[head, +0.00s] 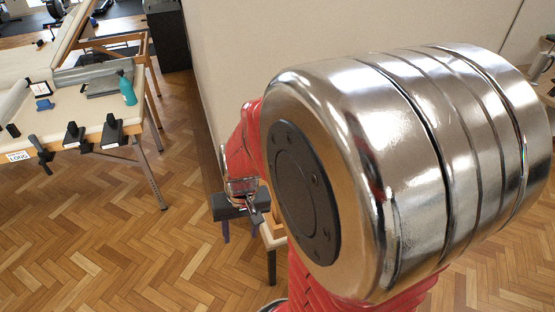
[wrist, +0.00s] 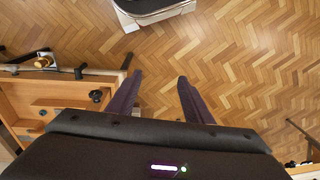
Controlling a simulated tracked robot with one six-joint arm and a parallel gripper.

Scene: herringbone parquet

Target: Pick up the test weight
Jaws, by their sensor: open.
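I cannot pick out a test weight for certain in either view. My gripper (wrist: 159,80) is open and empty in the wrist view, its two dark purple fingers apart with bare parquet floor seen between them. In the head view my gripper (head: 243,224) hangs near the middle, partly hidden behind the large chrome joint of my arm. A small metallic object (wrist: 42,62) lies at the left of the wrist view, too small to name.
A padded table (head: 66,118) at the left of the head view bears a teal bottle (head: 127,90) and several dark objects. A wooden piece of furniture (wrist: 55,95) stands left of my fingers. A pale wall (head: 235,50) rises behind. Parquet lies open at lower left.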

